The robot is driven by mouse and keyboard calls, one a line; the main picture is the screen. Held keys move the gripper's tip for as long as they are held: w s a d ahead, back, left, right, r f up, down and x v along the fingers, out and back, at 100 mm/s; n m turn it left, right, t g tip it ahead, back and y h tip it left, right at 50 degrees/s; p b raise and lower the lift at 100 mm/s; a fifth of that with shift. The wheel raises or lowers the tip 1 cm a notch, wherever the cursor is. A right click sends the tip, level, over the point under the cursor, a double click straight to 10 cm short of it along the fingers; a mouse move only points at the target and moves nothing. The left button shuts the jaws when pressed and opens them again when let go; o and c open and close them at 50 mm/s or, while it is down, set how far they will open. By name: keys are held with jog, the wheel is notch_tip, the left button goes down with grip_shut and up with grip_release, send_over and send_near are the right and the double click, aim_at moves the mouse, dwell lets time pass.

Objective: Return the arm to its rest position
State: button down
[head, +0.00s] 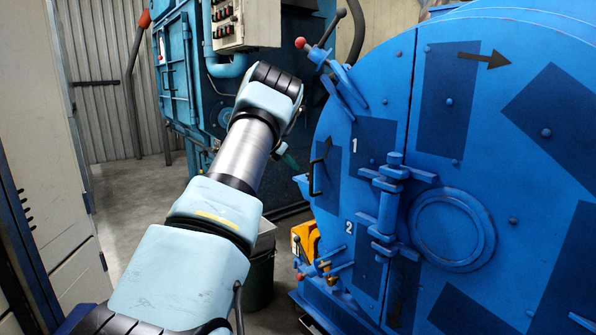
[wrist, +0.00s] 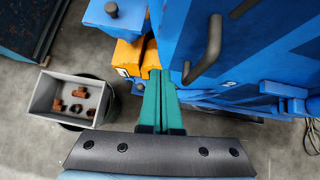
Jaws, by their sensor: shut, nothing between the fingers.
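My arm (head: 209,212) reaches up and forward from the bottom of the head view, in front of the blue drum machine (head: 500,60). In the head view my gripper is mostly hidden behind the arm's wrist; a small green bit (head: 291,160) shows to its right. In the wrist view my gripper (wrist: 158,75) points ahead with its two green fingers together and nothing between them. A dark door handle (wrist: 205,50) of the blue machine is to the right of the fingers, apart from them in the picture. It also shows in the head view (head: 318,166).
A grey bin (wrist: 50,92) holding several brown parts stands left of the fingers. A yellow part (wrist: 128,56) lies beyond the fingertips. The pale cabinet (head: 45,150) stands at left, the light-blue machine (head: 180,70) behind. Concrete floor (head: 135,195) is open between them.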

jog(key=s+a+r+n+t, duration=0.2)
jog(key=a+r+n+t, duration=0.2)
jog(key=a+r+n, duration=0.4)
jog(key=s+a+n+t+y, duration=0.2)
jog(key=s+a+n+y, duration=0.45)
jog(key=n, duration=1.05)
jog(key=s+f+n+g, duration=0.35)
jog(key=s+n, duration=0.25)
jog(key=s, duration=0.7)
jog(key=s+d+f+n+g, duration=0.1)
jog(key=s+f+n+g, duration=0.35)
jog(key=s, duration=0.85)
jog(key=s+f+n+g, duration=0.2)
jog(key=s+f+n, duration=0.2)
jog(key=s+n, duration=0.65)
jog(key=s+r+m+p, duration=0.1)
jog(key=s+r+p, duration=0.2)
jog(key=r+p, duration=0.8)
jog(key=shift+s+d+r, duration=0.15)
jog(key=shift+d+r, duration=0.05)
jog(key=shift+r, duration=0.15)
